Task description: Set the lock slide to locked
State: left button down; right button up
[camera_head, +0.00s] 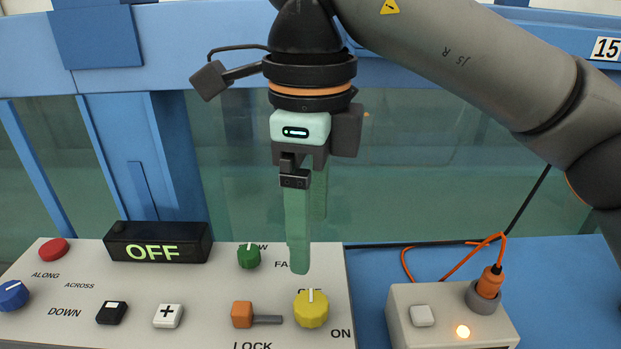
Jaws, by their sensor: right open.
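The lock slide is an orange block (242,314) at the left end of a short dark slot (267,319) on the light grey control panel (225,285). The word LOCK stands below it; any end markings are not visible. My right gripper (309,244) hangs down from above with its two green fingers apart, one nearer and one farther back. It is open and empty. The near fingertip shows above and to the right of the slide, just behind the yellow knob, apart from the slide. My left gripper is not in view.
A yellow knob (311,309) sits right of the slide, a green knob (248,256) behind it. White plus (168,316) and black (111,313) buttons lie left. An OFF display (158,242) stands behind. A grey box (450,320) with an orange cable is at right.

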aim_at(242, 314)
jog(key=k, duration=1)
